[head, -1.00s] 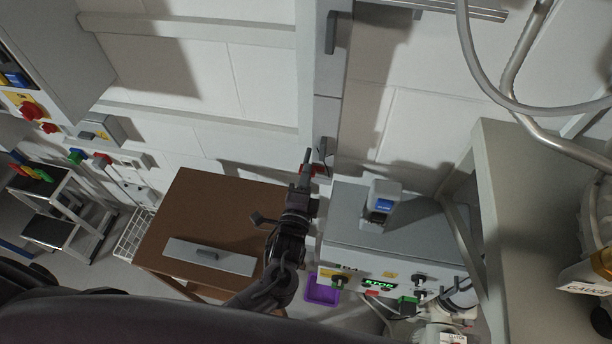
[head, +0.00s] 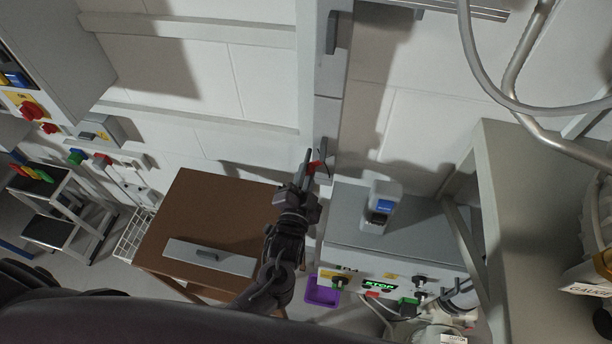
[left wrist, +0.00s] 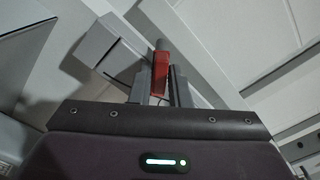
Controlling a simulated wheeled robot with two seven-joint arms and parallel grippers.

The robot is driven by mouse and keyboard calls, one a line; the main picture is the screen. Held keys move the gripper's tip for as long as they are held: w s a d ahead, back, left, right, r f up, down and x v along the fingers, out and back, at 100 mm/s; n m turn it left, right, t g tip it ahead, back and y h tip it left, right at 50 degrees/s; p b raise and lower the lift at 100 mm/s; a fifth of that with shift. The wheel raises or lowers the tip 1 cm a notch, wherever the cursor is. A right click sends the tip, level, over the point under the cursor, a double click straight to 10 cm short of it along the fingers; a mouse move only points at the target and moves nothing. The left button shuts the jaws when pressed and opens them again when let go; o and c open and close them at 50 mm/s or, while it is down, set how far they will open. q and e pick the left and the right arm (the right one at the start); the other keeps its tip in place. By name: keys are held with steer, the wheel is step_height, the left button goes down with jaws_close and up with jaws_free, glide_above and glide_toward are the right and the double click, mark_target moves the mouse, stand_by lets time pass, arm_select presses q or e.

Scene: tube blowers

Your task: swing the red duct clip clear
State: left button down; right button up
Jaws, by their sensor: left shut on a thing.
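The red duct clip (left wrist: 160,72) shows in the left wrist view as a red block between my two gripper fingers, with a grey rounded end beyond it. In the head view the red clip (head: 313,167) is a small red patch at the grey vertical duct (head: 325,110). My left gripper (head: 309,166) reaches up to it from below. My left gripper (left wrist: 158,88) is shut on the clip, one finger on each side. The fingers partly cover the clip in the head view. My right gripper is not in view.
A grey cabinet (head: 345,238) with a lit STOP display stands just right of my left arm, a small device (head: 382,206) on its top. A brown table (head: 200,215) is at left. A purple tray (head: 321,293) is low between them. A grey hose (head: 478,70) hangs at upper right.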

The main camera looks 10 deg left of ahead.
arm_select(q)
steer(key=shift+a+n+b, duration=0.2)
steer(key=shift+n+b, duration=0.1)
steer(key=shift+n, duration=2.1)
steer(key=shift+a+n+b, duration=0.2)
steer(key=shift+n+b, duration=0.05)
steer(key=shift+n, duration=2.15)
steer(key=c, duration=1.4)
jaws_free()
steer(key=shift+r, duration=0.1)
steer(key=shift+c, duration=0.2)
steer(key=s+b, duration=0.2)
steer(key=s, duration=0.6)
